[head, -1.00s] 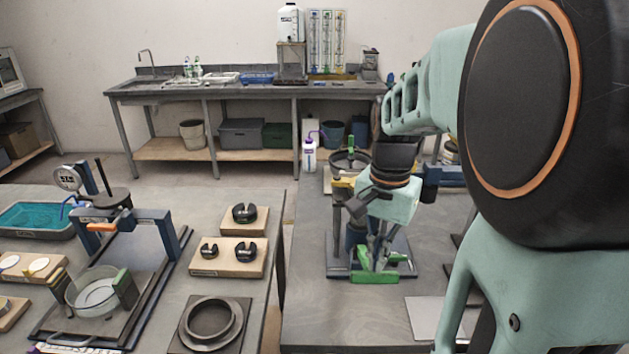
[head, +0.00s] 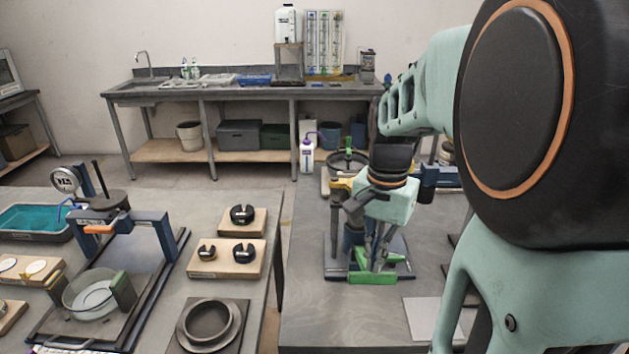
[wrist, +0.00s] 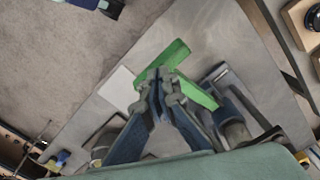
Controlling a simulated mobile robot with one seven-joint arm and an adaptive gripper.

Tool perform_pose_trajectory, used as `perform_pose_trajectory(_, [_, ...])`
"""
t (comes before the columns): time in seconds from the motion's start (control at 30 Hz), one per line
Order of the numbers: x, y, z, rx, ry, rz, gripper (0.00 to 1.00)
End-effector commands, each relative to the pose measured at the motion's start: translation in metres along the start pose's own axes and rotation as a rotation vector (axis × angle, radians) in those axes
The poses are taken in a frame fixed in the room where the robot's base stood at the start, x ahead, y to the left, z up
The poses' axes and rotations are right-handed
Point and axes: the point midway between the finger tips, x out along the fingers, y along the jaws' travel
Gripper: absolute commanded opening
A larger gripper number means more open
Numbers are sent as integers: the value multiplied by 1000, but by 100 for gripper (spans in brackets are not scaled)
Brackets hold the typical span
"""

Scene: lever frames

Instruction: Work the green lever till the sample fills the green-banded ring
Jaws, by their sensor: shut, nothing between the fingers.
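The green lever (head: 372,278) is low at the front of a dark-based stand on the right-hand table in the head view. In the wrist view the green lever (wrist: 164,62) shows as a crossbar with a green bar running off to the lower right. My gripper (head: 377,262) points down at the lever. In the wrist view my gripper (wrist: 164,82) has its fingertips together over the green part, with nothing held between them. I cannot tell whether they touch it. My wrist hides much of the stand. I cannot make out the sample or a green-banded ring.
A pale flat plate (head: 434,318) lies on the right-hand table, nearer than the lever. The left-hand table holds a flanged dark ring (head: 210,322), wooden blocks with black pieces (head: 227,260) and a blue-framed press (head: 165,240). A gap separates the tables. The right-hand table's near left is clear.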

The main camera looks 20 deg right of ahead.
Motion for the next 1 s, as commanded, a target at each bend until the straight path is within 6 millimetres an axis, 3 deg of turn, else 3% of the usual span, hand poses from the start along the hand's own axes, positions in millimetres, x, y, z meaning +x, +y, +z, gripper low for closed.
perform_pose_trajectory(0.27, [2, 0, 0, 0, 0, 0, 0])
perform_pose_trajectory(1.0, [55, 4, 7, 0, 0, 0, 0])
